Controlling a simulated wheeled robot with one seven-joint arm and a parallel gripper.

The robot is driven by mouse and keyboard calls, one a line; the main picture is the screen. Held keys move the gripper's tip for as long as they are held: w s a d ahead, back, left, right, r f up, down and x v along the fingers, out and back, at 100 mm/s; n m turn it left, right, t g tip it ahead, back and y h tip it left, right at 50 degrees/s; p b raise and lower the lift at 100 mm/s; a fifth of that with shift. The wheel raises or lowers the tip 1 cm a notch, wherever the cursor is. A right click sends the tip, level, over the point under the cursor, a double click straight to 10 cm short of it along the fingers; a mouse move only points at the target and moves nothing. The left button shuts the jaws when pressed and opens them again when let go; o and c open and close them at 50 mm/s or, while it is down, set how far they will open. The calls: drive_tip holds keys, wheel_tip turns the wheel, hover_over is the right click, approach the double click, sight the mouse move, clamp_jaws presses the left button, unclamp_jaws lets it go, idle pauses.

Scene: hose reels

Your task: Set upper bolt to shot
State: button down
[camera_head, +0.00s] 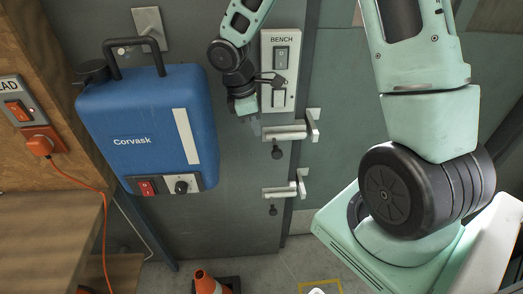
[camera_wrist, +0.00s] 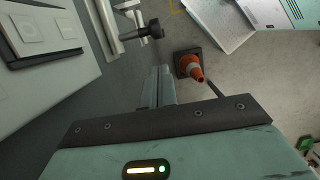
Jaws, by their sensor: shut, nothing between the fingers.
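The upper bolt (camera_head: 284,133) is a pale metal slide bolt on the grey door, below the BENCH switch plate. Its dark round knob (camera_head: 277,152) hangs below the bar. A keeper (camera_head: 313,125) stands at its right end; I cannot tell how far the bar reaches into it. A similar lower bolt (camera_head: 283,191) sits beneath. My gripper (camera_head: 255,124) is shut and empty, just left of the upper bolt's left end; contact is unclear.
A blue Corvask case (camera_head: 150,130) is left of my gripper. The BENCH switch plate (camera_head: 280,70) is close above the bolt. An orange cone (camera_head: 205,283) stands on the floor, also in the wrist view (camera_wrist: 190,67). A wooden bench (camera_head: 45,225) is at left.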

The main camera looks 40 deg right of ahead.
sight(275, 146)
drive_tip(key=x, duration=1)
drive_tip(key=shift+s+d, duration=0.55)
drive_tip(key=shift+d, duration=0.2)
drive_tip(key=shift+s+d, duration=0.5)
drive_tip(key=shift+d, duration=0.3)
drive_tip(key=shift+s+d, duration=0.55)
drive_tip(key=shift+d, duration=0.2)
